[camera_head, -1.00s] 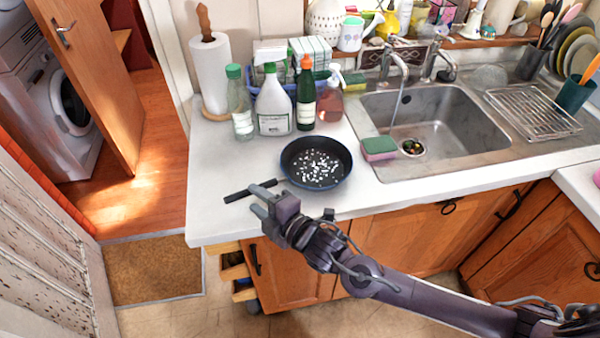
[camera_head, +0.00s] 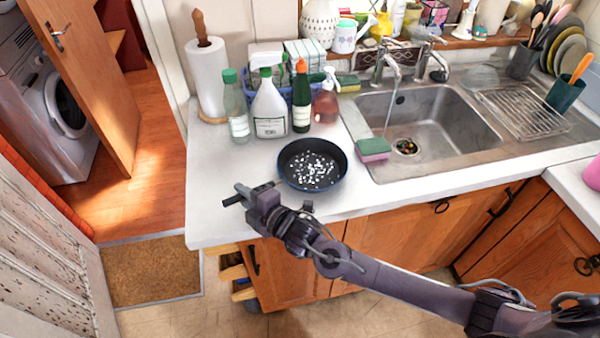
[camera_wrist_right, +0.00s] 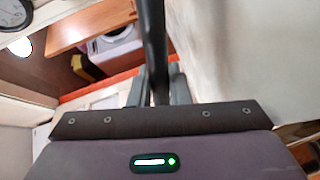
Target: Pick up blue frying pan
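The blue frying pan (camera_head: 312,165) sits on the white counter, left of the sink, with small white bits inside. Its black handle (camera_head: 233,200) points left toward the counter's front left corner. My right gripper (camera_head: 246,193) is at the handle, its arm coming in from the lower right. In the right wrist view the dark handle (camera_wrist_right: 154,45) runs between the two grey fingers (camera_wrist_right: 159,88), which stand close on both sides and look shut on it. The gripper hides the handle's middle in the head view. My left gripper is not in view.
Several bottles (camera_head: 269,108) and a paper towel roll (camera_head: 209,80) stand behind the pan. A sponge (camera_head: 374,150) lies right of it by the sink (camera_head: 440,120). The counter (camera_head: 215,165) left of the pan is clear. Cabinets (camera_head: 400,232) are below the front edge.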

